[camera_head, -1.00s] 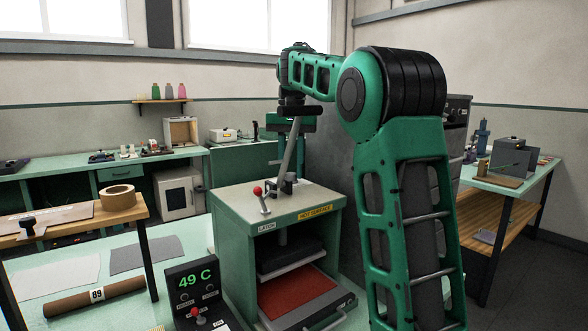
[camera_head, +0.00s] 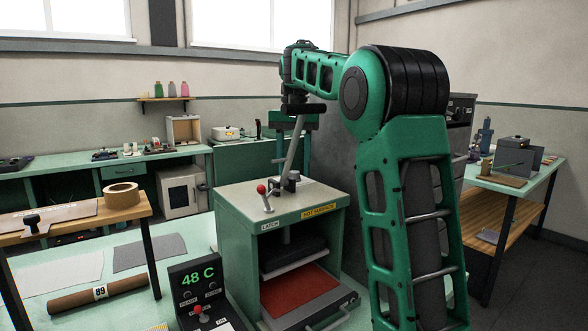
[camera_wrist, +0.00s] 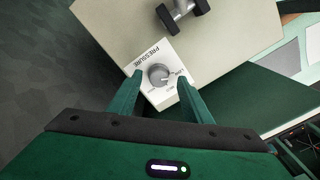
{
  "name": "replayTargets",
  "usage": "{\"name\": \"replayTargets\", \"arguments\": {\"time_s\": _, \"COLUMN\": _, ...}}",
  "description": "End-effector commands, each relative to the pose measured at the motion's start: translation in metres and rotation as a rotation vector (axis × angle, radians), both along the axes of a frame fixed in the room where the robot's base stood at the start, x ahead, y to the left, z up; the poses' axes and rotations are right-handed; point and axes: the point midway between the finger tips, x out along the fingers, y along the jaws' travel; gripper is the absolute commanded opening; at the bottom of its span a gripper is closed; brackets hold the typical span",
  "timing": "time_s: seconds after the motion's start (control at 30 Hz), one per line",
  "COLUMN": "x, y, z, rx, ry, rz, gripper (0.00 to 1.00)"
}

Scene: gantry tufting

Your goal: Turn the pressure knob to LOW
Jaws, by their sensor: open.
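The pressure knob (camera_wrist: 159,75) is a round grey knob on a white plate (camera_wrist: 150,56) marked PRESSURE, in the wrist view. A pale mark on it points roughly right; the small setting words around it are too small to read surely. My gripper (camera_wrist: 160,80) is open, its two green fingers on either side of the knob. I cannot tell whether they touch it. In the head view the green heat press (camera_head: 235,225) stands at centre, and my gripper (camera_head: 298,122) hangs above and behind its top.
A grey lever (camera_head: 293,150) rises from the press top near my gripper, and a red-tipped latch lever (camera_head: 262,190) stands at the front. A control box (camera_head: 198,285) reads 48 C. A HOT SURFACE label (camera_head: 319,210) marks the press edge.

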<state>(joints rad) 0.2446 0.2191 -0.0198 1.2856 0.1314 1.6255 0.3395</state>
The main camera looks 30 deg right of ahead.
Motion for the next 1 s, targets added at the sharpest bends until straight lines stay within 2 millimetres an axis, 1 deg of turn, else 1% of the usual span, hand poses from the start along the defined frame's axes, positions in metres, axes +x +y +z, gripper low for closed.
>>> {"name": "replayTargets", "arguments": {"time_s": 0.3, "x": 0.003, "y": 0.001, "z": 0.045, "rx": -0.001, "ry": -0.001, "rz": 0.003, "gripper": 0.45}}
{"name": "replayTargets", "arguments": {"time_s": 0.5, "x": 0.003, "y": 0.001, "z": 0.064, "rx": -0.001, "ry": 0.001, "rz": 0.002, "gripper": 0.45}}
{"name": "replayTargets", "arguments": {"time_s": 0.63, "x": 0.003, "y": 0.001, "z": 0.069, "rx": 0.000, "ry": 0.001, "rz": 0.003, "gripper": 0.45}}
{"name": "replayTargets", "arguments": {"time_s": 1.0, "x": 0.003, "y": 0.001, "z": 0.069, "rx": 0.000, "ry": 0.001, "rz": 0.003, "gripper": 0.45}}
